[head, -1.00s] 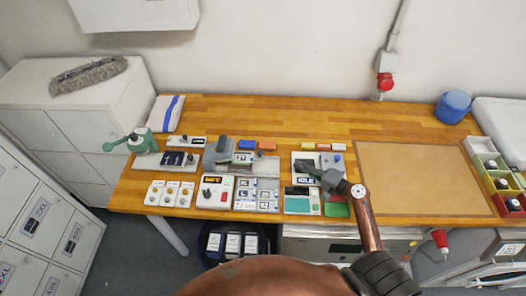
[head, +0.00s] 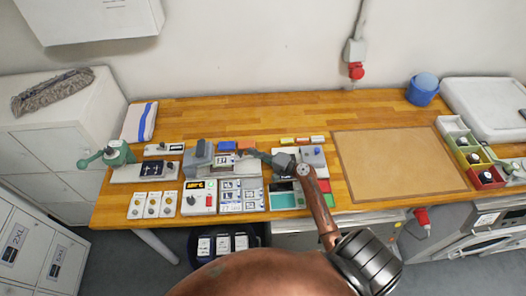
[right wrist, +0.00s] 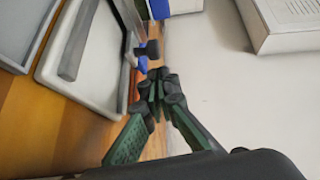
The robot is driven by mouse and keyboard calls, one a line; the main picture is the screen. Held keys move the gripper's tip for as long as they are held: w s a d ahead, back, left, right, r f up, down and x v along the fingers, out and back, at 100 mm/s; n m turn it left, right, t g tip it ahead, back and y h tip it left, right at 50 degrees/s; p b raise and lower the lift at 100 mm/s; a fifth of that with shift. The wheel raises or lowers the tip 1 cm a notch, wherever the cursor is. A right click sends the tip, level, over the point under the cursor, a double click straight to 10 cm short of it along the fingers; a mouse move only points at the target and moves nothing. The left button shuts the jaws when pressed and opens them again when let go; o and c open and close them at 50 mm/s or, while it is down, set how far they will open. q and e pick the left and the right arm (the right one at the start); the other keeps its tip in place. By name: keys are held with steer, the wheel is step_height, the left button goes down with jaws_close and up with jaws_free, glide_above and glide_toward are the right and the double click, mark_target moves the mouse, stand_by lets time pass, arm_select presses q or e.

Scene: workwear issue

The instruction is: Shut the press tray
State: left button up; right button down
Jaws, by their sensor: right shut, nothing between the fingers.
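The grey press (head: 196,160) stands on the wooden bench, left of the middle in the head view. Its tray (head: 246,168) appears to stick out to the right, with a pale labelled piece (head: 223,160) at its inner end. My right gripper (head: 246,154) comes in from the right, just above and beside the tray. Whether it touches the tray cannot be told. In the right wrist view, its green-padded fingers (right wrist: 158,84) are together and empty. A dark knob and a blue part show just beyond the fingertips there.
Control boxes (head: 198,197) and label cards line the bench front. A brown mat (head: 400,165) lies clear at the right.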

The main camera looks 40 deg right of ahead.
mark_target(239, 154)
steer(key=shift+w+a, duration=0.15)
steer(key=shift+a, duration=0.25)
steer(key=shift+a+f, duration=0.1)
steer(key=shift+a, duration=0.05)
steer(key=w+a, duration=0.1)
steer(key=a, duration=0.1)
steer(key=w+a, duration=0.1)
steer(key=a, duration=0.1)
steer(key=shift+w+a, duration=0.1)
steer(key=shift+w, duration=0.25)
arm_select(q)
steer(key=shift+s+a+r, duration=0.1)
steer(key=shift+s+r, duration=0.2)
steer(key=shift+s, duration=0.2)
arm_select(e)
steer(key=shift+a, duration=0.2)
arm_select(q)
steer(key=shift+f, duration=0.1)
